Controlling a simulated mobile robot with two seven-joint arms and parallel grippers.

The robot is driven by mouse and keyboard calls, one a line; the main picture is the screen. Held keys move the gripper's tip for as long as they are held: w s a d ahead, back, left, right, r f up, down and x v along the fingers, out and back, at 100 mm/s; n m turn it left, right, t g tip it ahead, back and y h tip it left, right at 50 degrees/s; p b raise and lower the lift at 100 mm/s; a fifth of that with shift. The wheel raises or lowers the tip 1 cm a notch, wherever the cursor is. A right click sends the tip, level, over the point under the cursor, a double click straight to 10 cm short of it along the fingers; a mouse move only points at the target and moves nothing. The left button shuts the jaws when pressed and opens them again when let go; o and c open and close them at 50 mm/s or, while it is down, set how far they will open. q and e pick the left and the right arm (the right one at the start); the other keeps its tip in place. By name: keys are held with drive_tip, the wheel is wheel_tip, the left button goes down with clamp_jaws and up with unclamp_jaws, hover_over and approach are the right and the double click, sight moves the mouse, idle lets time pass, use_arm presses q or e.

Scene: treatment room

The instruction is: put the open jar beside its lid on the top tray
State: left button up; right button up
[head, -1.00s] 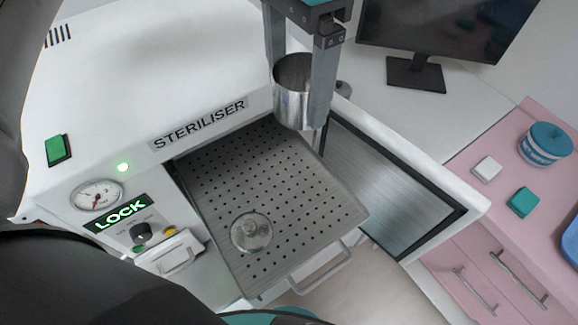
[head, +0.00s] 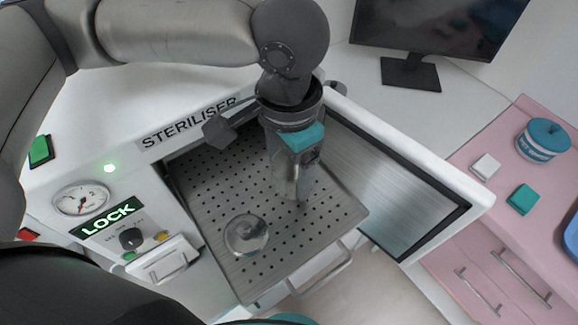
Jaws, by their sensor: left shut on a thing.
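My left gripper (head: 294,178) comes down from above over the perforated top tray (head: 214,205), which is pulled out of the steriliser. It is shut on the shiny metal jar (head: 283,181), which looks upright and is partly hidden by the fingers and wrist. The jar is low over the tray, right of and behind the lid; I cannot tell whether its base touches the tray. The round, shiny lid (head: 246,236) lies on the tray's front left part, apart from the jar. My right gripper is not in view.
The steriliser's open door (head: 400,190) stands right of the tray. A tray handle (head: 325,275) sticks out in front. A pink cabinet (head: 480,225) at the right holds a blue-lidded tub (head: 543,140) and small white and teal blocks. A monitor (head: 440,25) stands behind.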

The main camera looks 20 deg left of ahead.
use_arm(q)
drive_tip(key=shift+f, duration=0.15)
drive_tip(key=o, duration=1.4)
wheel_tip(320, 180, up, 12)
drive_tip(key=shift+r+p, duration=0.2)
drive_tip(key=shift+p, duration=0.5)
